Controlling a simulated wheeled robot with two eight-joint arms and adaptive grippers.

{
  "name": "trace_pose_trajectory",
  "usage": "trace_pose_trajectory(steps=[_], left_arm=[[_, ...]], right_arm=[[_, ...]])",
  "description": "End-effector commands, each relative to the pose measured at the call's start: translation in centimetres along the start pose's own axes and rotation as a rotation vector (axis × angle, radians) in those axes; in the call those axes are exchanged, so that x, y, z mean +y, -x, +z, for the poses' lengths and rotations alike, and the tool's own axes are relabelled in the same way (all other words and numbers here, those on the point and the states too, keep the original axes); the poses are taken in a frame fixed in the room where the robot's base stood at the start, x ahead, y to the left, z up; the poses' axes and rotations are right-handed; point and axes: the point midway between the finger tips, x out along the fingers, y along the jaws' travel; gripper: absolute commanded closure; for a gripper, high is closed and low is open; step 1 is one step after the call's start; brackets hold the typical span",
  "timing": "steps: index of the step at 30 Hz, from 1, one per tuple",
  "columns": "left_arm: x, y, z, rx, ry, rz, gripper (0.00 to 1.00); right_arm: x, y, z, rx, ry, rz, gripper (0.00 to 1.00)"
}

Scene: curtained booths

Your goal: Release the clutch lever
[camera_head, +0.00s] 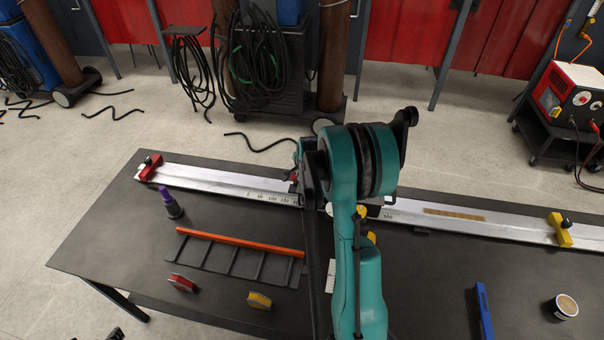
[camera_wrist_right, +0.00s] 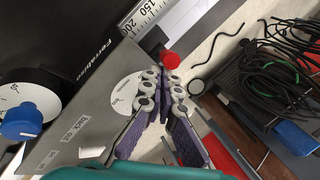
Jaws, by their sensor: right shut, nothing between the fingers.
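A carriage on the long rail stands mid-table in the head view, mostly hidden behind my teal right arm. In the right wrist view its grey plate (camera_wrist_right: 82,122) has a blue knob (camera_wrist_right: 22,122) and a white dial (camera_wrist_right: 127,92). A red knob (camera_wrist_right: 170,60) sticks out at the plate's far end; it looks like the clutch lever's end. A bit of red also shows beside my arm in the head view (camera_head: 293,177). My right gripper (camera_wrist_right: 164,88) is shut and empty, its tips close to the red knob; I cannot tell whether they touch. My left gripper is not in view.
The rail (camera_head: 218,180) crosses the dark table (camera_head: 110,235), with a red end stop (camera_head: 149,167) and a yellow one (camera_head: 560,230). A purple-topped bottle (camera_head: 171,203), an orange-edged rack (camera_head: 240,242), a blue bar (camera_head: 484,310) and a cup (camera_head: 563,307) stand nearer.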

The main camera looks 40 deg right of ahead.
Motion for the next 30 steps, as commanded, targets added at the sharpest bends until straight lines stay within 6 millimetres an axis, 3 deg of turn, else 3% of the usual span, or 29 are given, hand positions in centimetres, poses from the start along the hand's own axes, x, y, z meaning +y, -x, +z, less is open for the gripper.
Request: trace_pose_trajectory(steps=[3, 9, 16, 30], left_arm=[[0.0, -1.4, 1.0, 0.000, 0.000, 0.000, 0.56], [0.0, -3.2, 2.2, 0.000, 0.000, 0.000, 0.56], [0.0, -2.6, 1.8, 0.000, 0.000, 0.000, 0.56], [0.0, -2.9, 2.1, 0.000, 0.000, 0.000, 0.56]], right_arm=[[1.2, -0.4, 0.8, 0.051, 0.021, -0.078, 1.00], [2.2, -0.7, 1.4, 0.051, 0.018, -0.074, 1.00], [1.9, -0.2, 1.2, 0.051, 0.017, -0.073, 1.00], [0.9, -1.1, 0.3, 0.051, 0.017, -0.073, 1.00]])
